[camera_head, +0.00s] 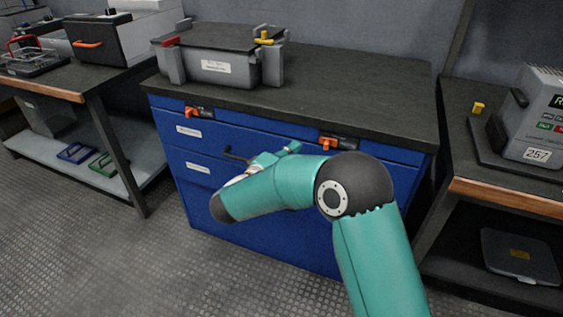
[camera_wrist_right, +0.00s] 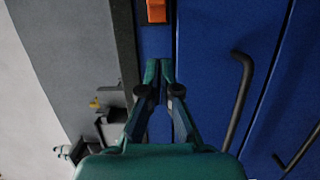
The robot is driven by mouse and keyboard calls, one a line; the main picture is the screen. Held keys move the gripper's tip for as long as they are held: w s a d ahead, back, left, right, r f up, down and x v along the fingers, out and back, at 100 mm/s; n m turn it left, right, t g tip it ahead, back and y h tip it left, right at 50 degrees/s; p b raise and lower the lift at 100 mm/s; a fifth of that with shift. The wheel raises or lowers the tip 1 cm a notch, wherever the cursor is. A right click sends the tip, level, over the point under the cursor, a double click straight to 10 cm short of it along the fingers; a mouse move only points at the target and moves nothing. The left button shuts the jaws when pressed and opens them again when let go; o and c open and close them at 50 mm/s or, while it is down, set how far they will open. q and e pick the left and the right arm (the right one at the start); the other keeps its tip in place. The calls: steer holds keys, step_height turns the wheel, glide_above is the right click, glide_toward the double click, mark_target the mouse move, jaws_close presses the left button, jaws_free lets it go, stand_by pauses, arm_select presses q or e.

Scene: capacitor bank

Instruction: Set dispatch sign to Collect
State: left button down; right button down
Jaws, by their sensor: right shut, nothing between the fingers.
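I cannot make out a sign marked dispatch or Collect in either view. My right gripper (camera_head: 294,147) is shut and empty in front of the blue cabinet (camera_head: 300,248). In the head view it lies partly behind my forearm and points right, with an orange and black fitting (camera_head: 330,143) beyond its tips. In the right wrist view the closed fingertips (camera_wrist_right: 160,66) lie over the blue front, a gap short of an orange block (camera_wrist_right: 156,11). My left gripper is not in view.
A second orange fitting (camera_head: 192,112) sits at the cabinet's left. A dark handle (camera_wrist_right: 240,100) runs beside the gripper. A grey box (camera_head: 215,68) stands on the worktop (camera_head: 350,85). A numbered grey device (camera_head: 540,115) stands at right. The worktop's right half is clear.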

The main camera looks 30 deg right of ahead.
mark_target(321, 141)
steer(key=x, duration=0.3)
steer(key=shift+s+d+f+b, duration=0.1)
steer(key=shift+s+d+b, duration=0.05)
steer(key=shift+d+b, duration=0.15)
steer(key=shift+s+d+b, duration=0.15)
steer(key=shift+s+d, duration=0.15)
steer(key=shift+s, duration=0.2)
steer(key=shift+s+d+b, duration=0.15)
steer(key=shift+s+d, duration=0.15)
steer(key=shift+s, duration=0.2)
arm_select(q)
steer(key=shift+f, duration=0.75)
arm_select(e)
steer(key=shift+s+d, duration=0.35)
steer(key=shift+s, duration=0.05)
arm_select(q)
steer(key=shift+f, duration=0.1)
arm_select(e)
steer(key=shift+a, duration=0.1)
